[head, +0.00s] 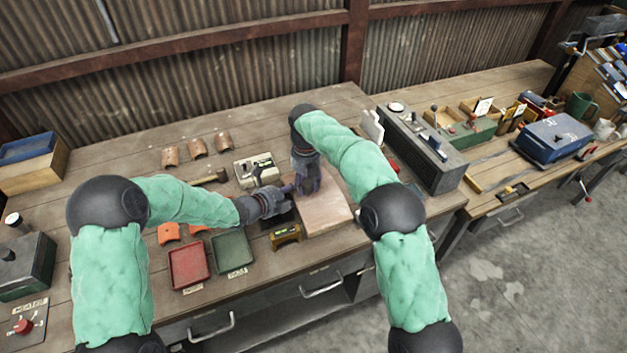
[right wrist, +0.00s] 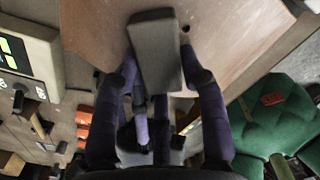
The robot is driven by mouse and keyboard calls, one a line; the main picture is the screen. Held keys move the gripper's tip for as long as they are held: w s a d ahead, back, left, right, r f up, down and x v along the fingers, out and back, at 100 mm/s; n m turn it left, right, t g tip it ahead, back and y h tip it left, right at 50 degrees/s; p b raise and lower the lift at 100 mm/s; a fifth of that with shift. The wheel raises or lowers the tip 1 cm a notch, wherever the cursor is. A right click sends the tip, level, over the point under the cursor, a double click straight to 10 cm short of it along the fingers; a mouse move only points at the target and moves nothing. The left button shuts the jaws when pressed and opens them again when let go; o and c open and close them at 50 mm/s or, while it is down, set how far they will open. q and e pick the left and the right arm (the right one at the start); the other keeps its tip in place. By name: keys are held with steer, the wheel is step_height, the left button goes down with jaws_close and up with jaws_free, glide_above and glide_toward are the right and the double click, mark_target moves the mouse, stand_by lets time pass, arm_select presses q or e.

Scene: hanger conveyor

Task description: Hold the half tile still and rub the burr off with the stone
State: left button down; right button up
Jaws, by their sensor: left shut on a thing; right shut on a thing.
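The pinkish-tan flat slab (head: 326,212), which looks like the half tile, lies near the bench's front edge. It also fills the upper part of the right wrist view (right wrist: 240,35), with a small dark hole in it. My left gripper (head: 284,192) is shut at the slab's left side; its grip is mostly hidden. My right gripper (head: 308,186) is above the slab and shut on the grey stone. The stone (right wrist: 157,50) shows between its fingers in the right wrist view, over the slab; whether they touch is unclear. I cannot make out the burr.
A red tray (head: 189,265) and a green tray (head: 232,251) stand left of the slab, with a brass-coloured tool (head: 286,236) nearby. A pale device (head: 257,170) and several curved tiles (head: 197,146) are behind. A grey control box (head: 420,148) stands to the right.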

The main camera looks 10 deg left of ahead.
mark_target(328, 183)
arm_select(q)
steer(key=shift+s+d+f, duration=0.25)
steer(key=shift+s+f, duration=0.05)
steer(key=shift+f, duration=0.1)
arm_select(e)
steer(key=shift+w+d+f, duration=0.1)
steer(key=shift+w+d, duration=0.55)
steer(key=shift+d, duration=0.35)
steer(key=shift+w+d+r, duration=0.1)
steer(key=shift+w+d, duration=0.55)
steer(key=shift+d, duration=0.35)
steer(key=shift+w+d+f, duration=0.1)
steer(key=shift+w+d, duration=0.55)
steer(key=shift+d, duration=0.35)
step_height(328, 183, up, 8)
steer(key=shift+r, duration=0.25)
arm_select(q)
steer(key=c, duration=1)
jaws_free()
steer(key=shift+w, duration=0.1)
steer(key=o, duration=0.3)
steer(key=shift+w+r, duration=0.1)
steer(key=shift+w, duration=0.05)
steer(key=shift+r, duration=0.1)
steer(key=shift+a+r, duration=0.1)
steer(key=shift+a, duration=0.05)
